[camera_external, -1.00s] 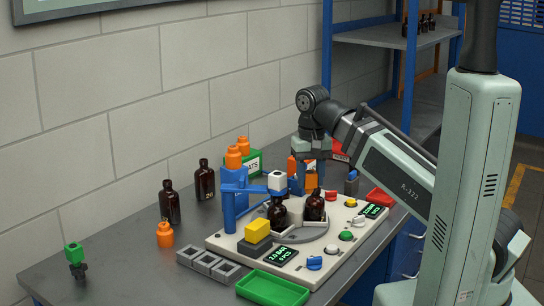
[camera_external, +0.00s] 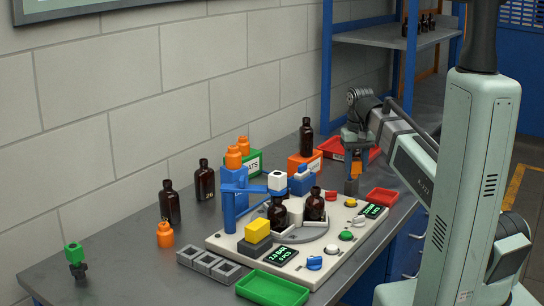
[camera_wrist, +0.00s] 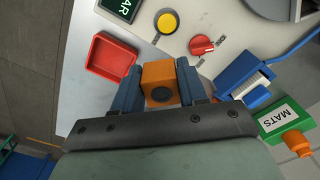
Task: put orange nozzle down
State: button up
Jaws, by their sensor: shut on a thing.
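A small red tray (camera_external: 382,197) lies just right of the nozzle. The station plate (camera_external: 220,240) carries bottles, buttons and a red knob (camera_wrist: 203,45). A larger red tray (camera_external: 330,150) and an orange box (camera_external: 298,168) stand behind. A dark bottle (camera_external: 306,138) stands at the back.

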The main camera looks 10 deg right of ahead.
jog(key=w+d+f, duration=0.1)
jog(key=d+f, duration=0.1)
jog(key=d, duration=0.4)
jog(key=w+d+f, duration=0.2)
jog(key=d, duration=0.4)
jog(key=w+d+f, duration=0.2)
jog(key=d, duration=0.5)
jog(key=shift+w+f, duration=0.15)
jog(key=w+d+r+m, duration=0.35)
jog(key=w+r, duration=0.25)
jog(key=w, duration=0.4)
jog(key=shift+w+d+f+m, duration=0.1)
jog(key=shift+f+m, duration=0.75)
jog(key=shift+f, duration=0.75)
jog(key=shift+d+f+m, duration=0.1)
jog(key=shift+f+m, duration=0.75)
jog(key=shift+f, duration=0.75)
jog(key=shift+w+f+m, duration=0.1)
jog(key=shift+f+m, duration=0.75)
jog(key=shift+f, duration=0.75)
jog(key=shift+f, duration=0.1)
jog(key=o, duration=1)
jog(key=shift+o, duration=0.2)
notch_tip(320, 180, up, 12)
